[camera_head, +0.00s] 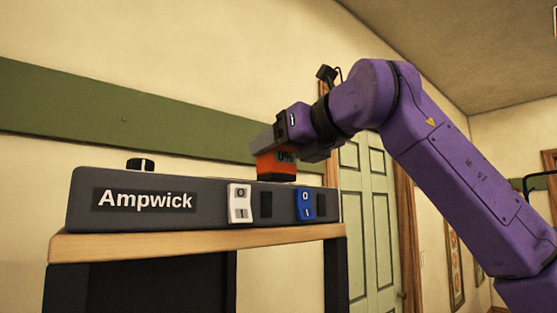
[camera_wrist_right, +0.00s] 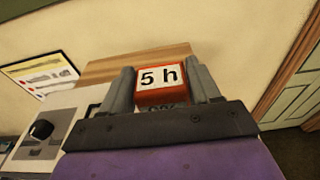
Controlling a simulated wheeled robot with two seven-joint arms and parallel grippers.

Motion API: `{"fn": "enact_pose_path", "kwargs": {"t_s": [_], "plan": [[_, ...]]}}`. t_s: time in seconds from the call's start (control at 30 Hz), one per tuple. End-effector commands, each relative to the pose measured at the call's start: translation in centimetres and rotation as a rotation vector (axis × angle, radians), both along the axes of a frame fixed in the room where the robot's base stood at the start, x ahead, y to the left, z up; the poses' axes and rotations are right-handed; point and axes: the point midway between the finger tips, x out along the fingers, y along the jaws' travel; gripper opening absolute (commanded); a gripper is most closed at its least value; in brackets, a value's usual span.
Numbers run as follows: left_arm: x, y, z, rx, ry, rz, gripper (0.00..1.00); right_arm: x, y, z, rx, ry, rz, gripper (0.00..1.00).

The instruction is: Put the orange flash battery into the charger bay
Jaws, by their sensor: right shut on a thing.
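The orange flash battery (camera_head: 276,166) has a dark base and a "0%" mark. In the right wrist view, the battery (camera_wrist_right: 160,94) shows a white "5 h" label between the two grey fingers. My right gripper (camera_head: 268,146) is shut on it; the gripper also shows in the wrist view (camera_wrist_right: 163,84). The grey Ampwick charger (camera_head: 215,202) stands on a wooden-topped stand. The battery is at the right part of its top, its lower edge close to the top edge. Its bay is hidden, so I cannot tell whether the battery is inside. My left gripper is not in view.
The charger front has a white switch (camera_head: 240,204) and a blue switch (camera_head: 305,204). A black knob (camera_head: 141,164) stands on its top left. The wooden top (camera_head: 180,241) has dark legs. A printed sheet (camera_wrist_right: 38,75) shows in the wrist view. A green door (camera_head: 370,220) is behind.

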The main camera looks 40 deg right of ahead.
Motion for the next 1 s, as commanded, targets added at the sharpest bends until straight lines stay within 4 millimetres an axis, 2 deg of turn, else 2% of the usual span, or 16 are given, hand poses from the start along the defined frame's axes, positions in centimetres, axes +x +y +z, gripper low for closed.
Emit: {"fn": "enact_pose_path", "kwargs": {"t_s": [0.07,0.23,0.27,0.33,0.67,0.77,1.0], "plan": [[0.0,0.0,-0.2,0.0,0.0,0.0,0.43,0.0,0.0,-0.7,-0.002,-0.001,-0.001,0.18],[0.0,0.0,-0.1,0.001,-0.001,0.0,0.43,0.0,0.0,-0.7,-0.001,-0.001,-0.002,0.18],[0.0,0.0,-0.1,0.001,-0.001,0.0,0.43,0.1,0.0,-0.7,-0.001,0.0,-0.002,0.65],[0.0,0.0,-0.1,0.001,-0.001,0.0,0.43,0.1,0.0,-0.7,-0.001,0.0,-0.002,0.87],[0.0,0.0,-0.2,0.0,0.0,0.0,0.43,-0.3,-0.1,-0.7,-0.001,0.0,-0.002,0.87],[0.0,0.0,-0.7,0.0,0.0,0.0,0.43,-1.7,-0.2,-0.6,-0.001,-0.001,-0.002,0.87],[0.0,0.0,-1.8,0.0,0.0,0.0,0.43,-7.7,-0.6,0.3,0.0,-0.002,0.0,0.87]]}}
